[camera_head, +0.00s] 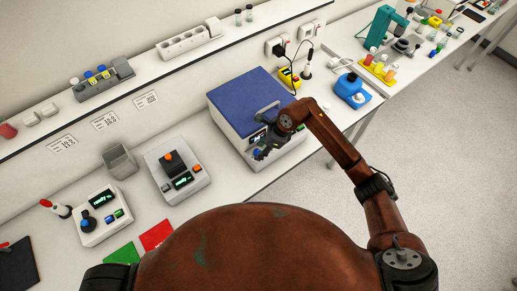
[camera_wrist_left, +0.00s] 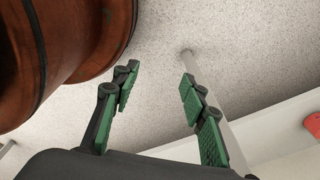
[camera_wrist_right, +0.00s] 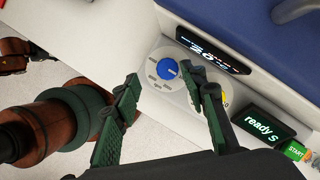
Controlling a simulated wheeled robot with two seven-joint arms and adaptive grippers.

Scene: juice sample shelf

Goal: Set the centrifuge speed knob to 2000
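The centrifuge is the white box with a blue lid (camera_head: 245,100) on the bench in the head view. Its blue speed knob (camera_wrist_right: 167,70) sits on a round grey dial with marks around it in the right wrist view. Beside it a dark display (camera_wrist_right: 213,50) shows digits too small to read surely. My right gripper (camera_head: 262,153) is at the centrifuge's front panel. In the right wrist view its fingers (camera_wrist_right: 162,82) are open, apart on either side of the knob; contact cannot be told. My left gripper (camera_wrist_left: 158,68) is open and empty over the floor.
A second display (camera_wrist_right: 262,128) reads "ready S", with a green START button (camera_wrist_right: 295,150) beside it. Other bench devices (camera_head: 177,170) stand to the left. A blue device (camera_head: 351,88) and a yellow item (camera_head: 289,77) stand to the right.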

